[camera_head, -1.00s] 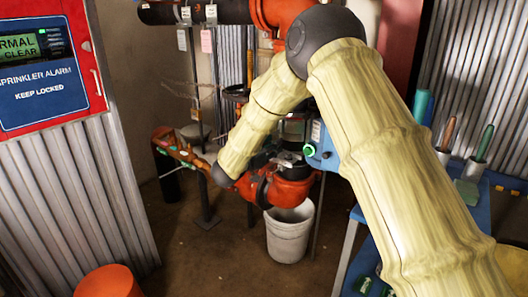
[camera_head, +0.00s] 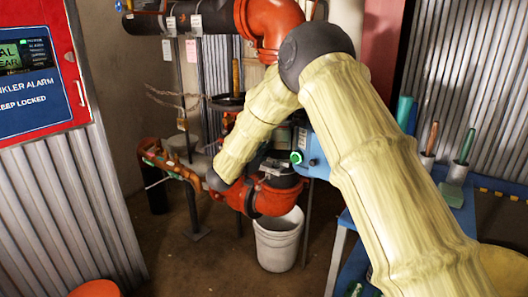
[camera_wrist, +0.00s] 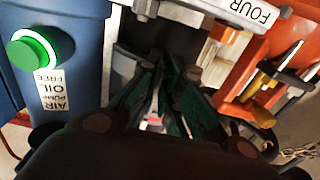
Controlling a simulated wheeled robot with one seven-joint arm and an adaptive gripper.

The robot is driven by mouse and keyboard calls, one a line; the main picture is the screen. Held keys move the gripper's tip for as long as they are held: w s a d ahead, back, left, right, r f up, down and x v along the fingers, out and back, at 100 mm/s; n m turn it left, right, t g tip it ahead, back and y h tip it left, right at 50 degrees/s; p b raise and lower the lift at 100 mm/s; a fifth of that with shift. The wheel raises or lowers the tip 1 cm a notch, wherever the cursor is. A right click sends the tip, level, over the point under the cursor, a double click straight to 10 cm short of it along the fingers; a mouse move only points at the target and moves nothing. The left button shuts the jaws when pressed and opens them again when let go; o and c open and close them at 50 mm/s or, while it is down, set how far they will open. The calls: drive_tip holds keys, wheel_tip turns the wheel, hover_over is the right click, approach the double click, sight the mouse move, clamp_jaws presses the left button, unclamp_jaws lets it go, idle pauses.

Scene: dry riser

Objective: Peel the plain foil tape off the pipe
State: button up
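The orange-red pipe (camera_head: 283,200) runs low at the middle of the head view, with a dark section near its joint. I cannot pick out the plain foil tape for certain in either view. In the wrist view my gripper (camera_wrist: 160,68) shows dark green finger pads that come close together at the tips. They are in front of a dark gap between pale grey fittings. I cannot tell whether they touch or hold anything.
A blue pump box (camera_head: 314,152) with a green button (camera_wrist: 33,48) stands close beside my gripper. A label reading FOUR (camera_wrist: 252,12) and orange pipework with a yellow handle (camera_wrist: 263,88) are on the other side. A white bucket (camera_head: 276,248) stands below the pipe. A red alarm panel (camera_head: 45,75) is at left.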

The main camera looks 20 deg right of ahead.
drive_tip(key=shift+s+a, duration=0.1)
drive_tip(key=shift+a, duration=0.05)
clamp_jaws()
drive_tip(key=shift+s+a, duration=0.25)
drive_tip(key=shift+a, duration=0.15)
drive_tip(key=p+v, duration=0.2)
drive_tip(key=v, duration=0.5)
drive_tip(key=shift+s+a+p, duration=0.25)
drive_tip(key=shift+p, duration=0.15)
idle(0.4)
drive_tip(key=s+a+f+n+t+y, duration=0.1)
drive_tip(key=s+f+n+t+y, duration=0.3)
drive_tip(key=s, duration=0.6)
drive_tip(key=s+a+f+n+t+y, duration=0.1)
drive_tip(key=s+f+n+t+y, duration=0.15)
drive_tip(key=s+f+y, duration=0.45)
wheel_tip(320, 180, up, 19)
drive_tip(key=s+h+p, duration=0.1)
drive_tip(key=h+p, duration=0.1)
drive_tip(key=p, duration=1.5)
drive_tip(key=shift+s+r+p, duration=0.25)
drive_tip(key=shift+s+p, duration=0.05)
drive_tip(key=shift+s, duration=0.05)
